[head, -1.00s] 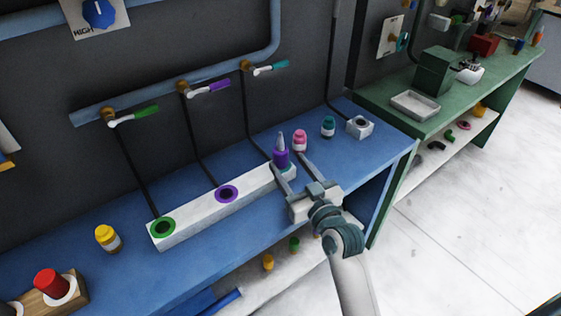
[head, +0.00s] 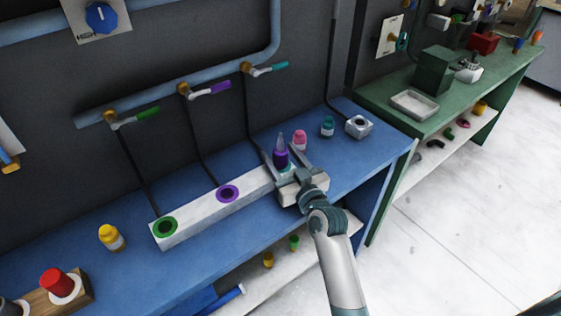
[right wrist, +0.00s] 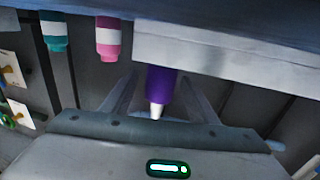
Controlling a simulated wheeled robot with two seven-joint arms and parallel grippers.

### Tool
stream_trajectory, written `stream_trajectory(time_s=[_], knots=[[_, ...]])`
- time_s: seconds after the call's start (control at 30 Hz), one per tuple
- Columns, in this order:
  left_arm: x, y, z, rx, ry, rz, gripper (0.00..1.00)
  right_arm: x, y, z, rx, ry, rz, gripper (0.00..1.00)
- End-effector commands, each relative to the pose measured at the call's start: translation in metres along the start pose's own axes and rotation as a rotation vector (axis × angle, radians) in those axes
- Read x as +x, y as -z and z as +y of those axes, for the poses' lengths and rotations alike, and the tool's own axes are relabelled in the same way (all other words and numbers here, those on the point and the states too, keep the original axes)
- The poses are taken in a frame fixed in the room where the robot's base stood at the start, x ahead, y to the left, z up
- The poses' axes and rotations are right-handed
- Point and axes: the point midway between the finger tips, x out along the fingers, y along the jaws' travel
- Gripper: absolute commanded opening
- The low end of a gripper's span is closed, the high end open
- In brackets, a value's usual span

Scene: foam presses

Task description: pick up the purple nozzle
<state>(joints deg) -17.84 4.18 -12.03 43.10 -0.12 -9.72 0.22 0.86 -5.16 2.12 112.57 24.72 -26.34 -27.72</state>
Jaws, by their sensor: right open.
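The purple nozzle (head: 281,159) has a pale pointed tip and stands upright at the right end of the white block (head: 195,216), over a teal-ringed port. It also shows in the right wrist view (right wrist: 160,82), where the picture is upside down. My right gripper (head: 279,151) is open, with one finger on each side of the nozzle. In the right wrist view the fingers (right wrist: 158,88) flank the nozzle with gaps on both sides. My left gripper is out of view.
The block's green port (head: 165,226) and purple port (head: 228,194) are empty. Pink (head: 300,139) and teal (head: 327,127) bottles stand behind the gripper, near a small metal block (head: 359,127). A yellow bottle (head: 111,237) stands left. Valve levers hang above on a blue pipe.

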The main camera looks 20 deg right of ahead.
Motion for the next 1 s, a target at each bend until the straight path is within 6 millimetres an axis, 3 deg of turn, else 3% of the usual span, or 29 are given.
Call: stream_trajectory(time_s=[0.23,0.4,0.47,0.8,1.0], knots=[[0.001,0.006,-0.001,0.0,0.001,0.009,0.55,0.0,0.0,0.0,0.0,0.0,0.0,0.54],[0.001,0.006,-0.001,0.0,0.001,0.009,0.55,0.0,0.0,0.0,0.0,0.0,0.0,0.13],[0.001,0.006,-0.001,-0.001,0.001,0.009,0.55,0.0,0.0,0.0,0.0,0.0,0.0,0.02],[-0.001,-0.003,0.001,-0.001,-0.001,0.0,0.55,0.0,0.004,0.0,0.0,0.0,0.002,0.02],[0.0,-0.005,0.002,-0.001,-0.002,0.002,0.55,0.0,0.021,0.0,0.0,0.0,0.006,0.02]])
